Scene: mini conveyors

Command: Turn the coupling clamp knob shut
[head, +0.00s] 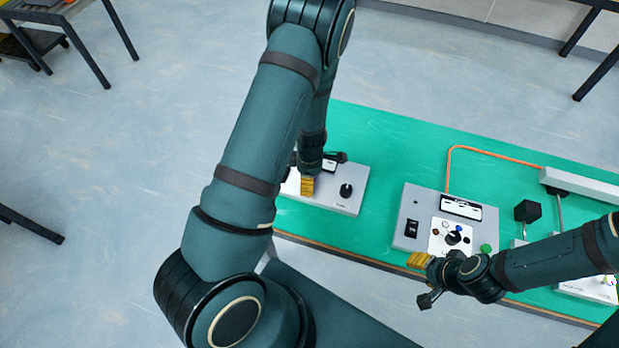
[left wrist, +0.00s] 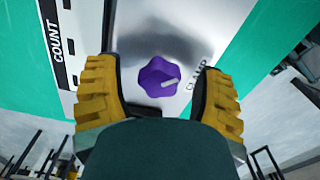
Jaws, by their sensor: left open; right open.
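The clamp knob (left wrist: 159,75) is purple and lobed, with a pale pointer mark aimed right, near the printed word CLAMP. It sits on a pale panel in the left wrist view; in the head view my arm and gripper hide it. My left gripper (head: 307,186) is open over the left grey box (head: 353,203). Its yellow fingers stand on either side of the knob, with a gap at each side. Whether they reach down to its height I cannot tell. My right gripper (head: 420,260) is open and empty at the front edge of the right grey box (head: 408,205).
A black knob (head: 346,190) stands on the left box, right of my left gripper. The right box carries a dark knob (head: 453,237) and a green button (head: 486,248). An orange cable (head: 495,154) crosses the green table (head: 390,135). Bare table lies behind the boxes.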

